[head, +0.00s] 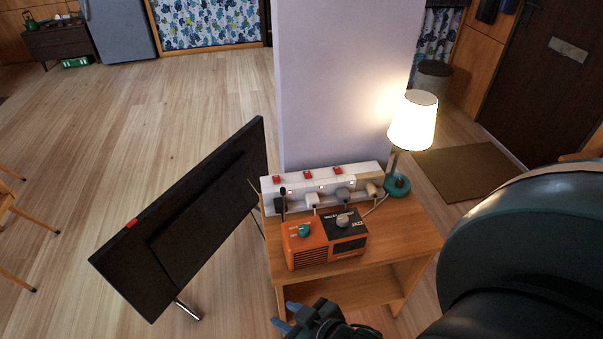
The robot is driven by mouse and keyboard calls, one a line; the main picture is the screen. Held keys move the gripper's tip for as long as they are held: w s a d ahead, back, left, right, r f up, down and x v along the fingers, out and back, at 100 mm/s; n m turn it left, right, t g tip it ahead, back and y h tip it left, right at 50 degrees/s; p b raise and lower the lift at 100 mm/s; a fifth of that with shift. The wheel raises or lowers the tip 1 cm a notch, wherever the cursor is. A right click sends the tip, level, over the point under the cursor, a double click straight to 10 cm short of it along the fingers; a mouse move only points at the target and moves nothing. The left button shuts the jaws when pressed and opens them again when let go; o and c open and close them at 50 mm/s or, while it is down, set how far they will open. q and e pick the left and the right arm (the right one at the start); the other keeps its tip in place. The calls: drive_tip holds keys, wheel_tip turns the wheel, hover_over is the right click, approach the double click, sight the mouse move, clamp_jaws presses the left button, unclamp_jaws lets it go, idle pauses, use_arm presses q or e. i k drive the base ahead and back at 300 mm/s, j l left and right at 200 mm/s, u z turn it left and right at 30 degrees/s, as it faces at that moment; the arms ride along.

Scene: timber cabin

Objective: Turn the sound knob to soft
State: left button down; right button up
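An orange radio (318,255) stands on the small wooden table. A teal knob (304,230) sits on the left of its top. A grey knob (343,220) sits on a dark panel to the right, near the word "JAZZ". The small print is too blurred to tell which knob is for sound or where each points. My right gripper (287,316) is at the bottom edge of the view, in front of the table and apart from the radio. Its two blue fingertips are apart with nothing visible between them. My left gripper is out of view.
A white power strip (360,171) with several plugs and red switches lies behind the radio. A lit lamp (413,122) stands at the table's (413,232) back right. A black screen (190,220) leans to the left. A pale pillar (340,80) rises behind.

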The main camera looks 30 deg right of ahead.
sight(304, 231)
drive_tip(key=z, duration=0.9)
